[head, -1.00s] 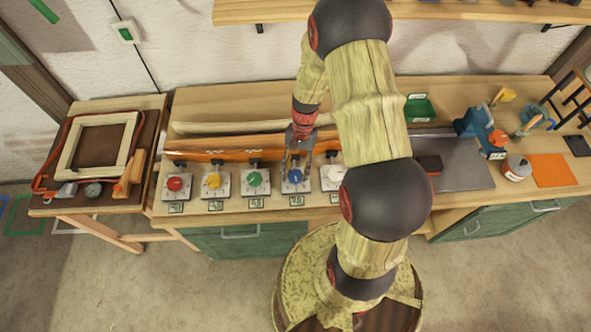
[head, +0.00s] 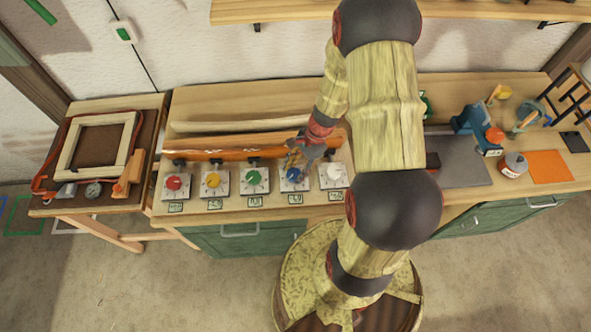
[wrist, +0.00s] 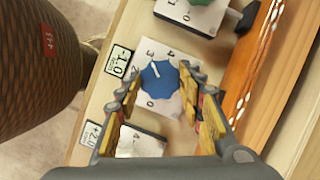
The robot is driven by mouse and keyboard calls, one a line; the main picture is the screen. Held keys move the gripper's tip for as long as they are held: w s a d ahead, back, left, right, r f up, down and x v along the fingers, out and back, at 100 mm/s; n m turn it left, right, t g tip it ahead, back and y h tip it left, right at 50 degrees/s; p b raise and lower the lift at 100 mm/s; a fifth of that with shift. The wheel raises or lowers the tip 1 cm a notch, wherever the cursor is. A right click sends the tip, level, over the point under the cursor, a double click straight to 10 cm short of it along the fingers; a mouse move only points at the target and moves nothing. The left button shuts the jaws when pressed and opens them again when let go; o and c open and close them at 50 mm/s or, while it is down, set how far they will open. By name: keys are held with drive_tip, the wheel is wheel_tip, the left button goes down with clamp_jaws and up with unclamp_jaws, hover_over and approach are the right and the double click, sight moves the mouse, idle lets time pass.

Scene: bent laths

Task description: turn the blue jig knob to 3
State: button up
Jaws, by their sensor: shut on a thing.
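The blue jig knob (head: 293,175) sits on a white dial plate (wrist: 174,106), fourth from the left in a row of knobs on the bench. My gripper (head: 298,158) comes down on it from the upper right. In the wrist view the blue knob (wrist: 158,78) lies between my gripper's two fingers (wrist: 160,82), which are shut on it. Figures 0, 2, 3 and 4 show around it. A short white mark on the knob points to the upper left, near the 2 and 3; the exact figure is hard to tell.
The green knob (head: 254,178) and the white knob (head: 334,173) flank it closely. An orange-brown bent lath (head: 230,146) runs just behind the row. A small label (wrist: 117,61) reading -1.0 stands before the blue knob. Red and yellow knobs are farther left.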

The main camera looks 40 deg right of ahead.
drive_tip(key=shift+m, duration=0.3)
drive_tip(key=o, duration=1.1)
drive_tip(key=shift+c, duration=0.2)
drive_tip(key=shift+o, duration=0.4)
drive_tip(key=v, duration=1.2)
drive_tip(key=shift+a, duration=0.1)
